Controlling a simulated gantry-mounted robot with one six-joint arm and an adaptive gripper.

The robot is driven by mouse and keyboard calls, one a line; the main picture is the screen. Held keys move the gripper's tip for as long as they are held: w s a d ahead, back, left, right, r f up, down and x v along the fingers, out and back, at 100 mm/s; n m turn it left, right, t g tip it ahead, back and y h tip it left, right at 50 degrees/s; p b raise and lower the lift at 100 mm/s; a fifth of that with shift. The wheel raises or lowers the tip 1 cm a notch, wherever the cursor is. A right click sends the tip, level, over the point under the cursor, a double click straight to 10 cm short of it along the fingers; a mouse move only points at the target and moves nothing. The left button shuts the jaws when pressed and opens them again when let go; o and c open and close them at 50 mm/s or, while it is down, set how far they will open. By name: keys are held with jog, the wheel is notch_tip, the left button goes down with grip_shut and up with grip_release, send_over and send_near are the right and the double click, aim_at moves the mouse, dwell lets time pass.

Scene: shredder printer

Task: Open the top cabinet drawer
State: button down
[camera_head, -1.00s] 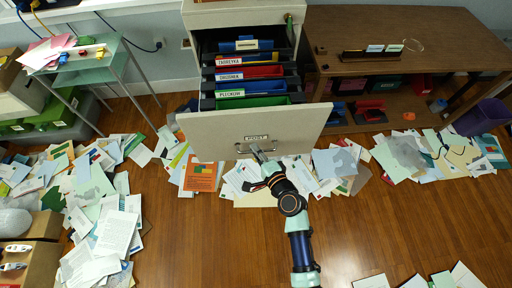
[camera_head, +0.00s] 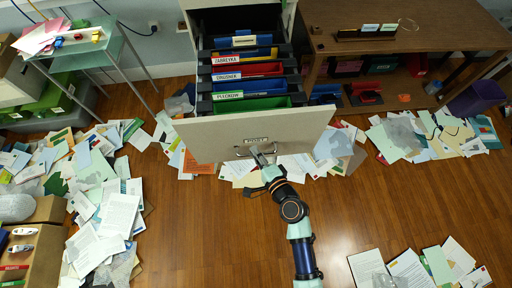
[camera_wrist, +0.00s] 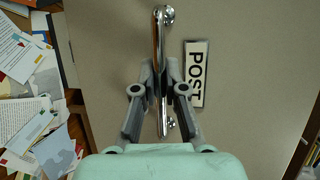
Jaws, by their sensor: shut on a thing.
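The cabinet drawer (camera_head: 220,135) has a pale front and is pulled well out toward me in the head view. Inside are several folders with white labels, in blue, yellow, red and green (camera_head: 252,103). Its front bears a metal bar handle (camera_wrist: 158,60) and a "POST" label (camera_wrist: 195,75). My gripper (camera_head: 262,155) is at the handle. In the wrist view, my gripper (camera_wrist: 160,85) has its fingers closed around the bar, one on each side. The label sits just right of the fingers there.
Papers (camera_head: 100,205) lie scattered over the floor left, right and under the drawer. A brown desk (camera_head: 400,30) stands at the right and a glass side table (camera_head: 85,50) at the left. The wooden floor (camera_head: 200,235) in front is mostly clear.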

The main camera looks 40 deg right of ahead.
jog(key=c, duration=1.2)
grip_release()
jog(key=v, duration=1.2)
